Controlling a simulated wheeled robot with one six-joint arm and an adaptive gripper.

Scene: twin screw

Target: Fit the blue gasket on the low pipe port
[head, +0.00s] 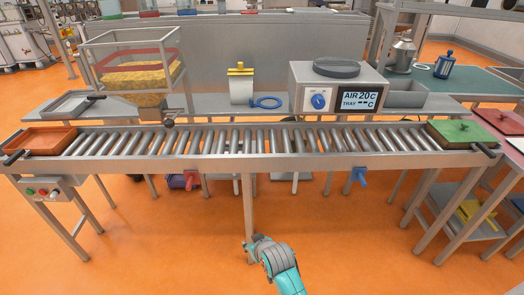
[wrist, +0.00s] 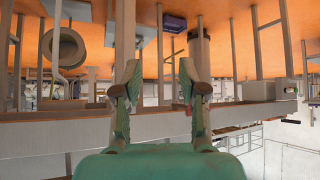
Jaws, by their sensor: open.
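A blue ring with a short tail (head: 267,102), which looks like the gasket, lies on the back shelf beside the yellow-lidded white canister. My gripper (head: 248,245) is low in front of the conveyor, far from both rings. In the wrist view my gripper (wrist: 161,88) is open, with nothing between its fingers. That view is upside down and shows a round grey flange (wrist: 63,47) at the left; I cannot tell if it is the low pipe port. No blue ring is clear there.
The roller conveyor (head: 226,161) stands between my gripper and the shelf. The orange floor in front is clear.

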